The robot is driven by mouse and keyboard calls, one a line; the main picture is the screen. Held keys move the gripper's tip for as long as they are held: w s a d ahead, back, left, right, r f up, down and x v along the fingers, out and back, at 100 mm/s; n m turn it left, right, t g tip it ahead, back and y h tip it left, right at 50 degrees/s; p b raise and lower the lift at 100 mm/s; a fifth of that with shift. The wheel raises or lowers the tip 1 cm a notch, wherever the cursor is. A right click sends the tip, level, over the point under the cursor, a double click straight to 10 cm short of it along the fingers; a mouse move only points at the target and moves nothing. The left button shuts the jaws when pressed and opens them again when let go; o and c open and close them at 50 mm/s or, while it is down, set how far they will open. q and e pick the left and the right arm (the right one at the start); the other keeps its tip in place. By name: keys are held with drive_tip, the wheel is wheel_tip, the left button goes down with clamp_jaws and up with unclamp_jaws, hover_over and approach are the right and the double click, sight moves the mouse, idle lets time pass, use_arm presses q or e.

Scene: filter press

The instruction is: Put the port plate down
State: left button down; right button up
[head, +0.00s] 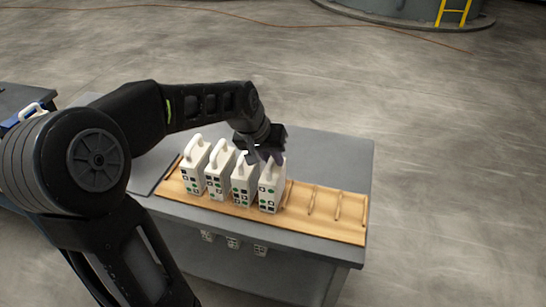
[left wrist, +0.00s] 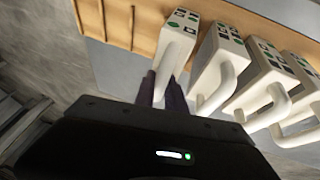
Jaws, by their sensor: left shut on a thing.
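Several white port plates with handles and green and black square marks stand upright in a row on a wooden rack (head: 330,222). My left gripper (head: 265,157) is at the top of the rightmost port plate (head: 270,190), shut on its handle. In the left wrist view the fingers (left wrist: 162,90) reach to that plate (left wrist: 178,38), whose lower part is at the rack. The neighbouring port plate (head: 242,185) stands close beside it, and it also shows in the left wrist view (left wrist: 222,60). The fingers partly hide the held handle. My right gripper is not in view.
The rack lies on a grey table (head: 330,150); its slots right of the held plate are empty, with thin wooden dividers. Two more plates, (head: 217,170) and (head: 194,165), stand left in the row. A blue item with a white handle (head: 32,112) is at far left.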

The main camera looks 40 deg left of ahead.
use_arm(q)
drive_tip(key=c, duration=1.8)
unclamp_jaws()
drive_tip(key=shift+f, duration=0.15)
drive_tip(key=shift+c, duration=0.2)
drive_tip(key=o, duration=0.5)
drive_tip(key=shift+c, duration=0.2)
drive_tip(key=shift+r, duration=0.45)
drive_tip(key=v, duration=1.1)
drive_tip(key=shift+s+r, duration=0.2)
drive_tip(key=shift+s, duration=0.05)
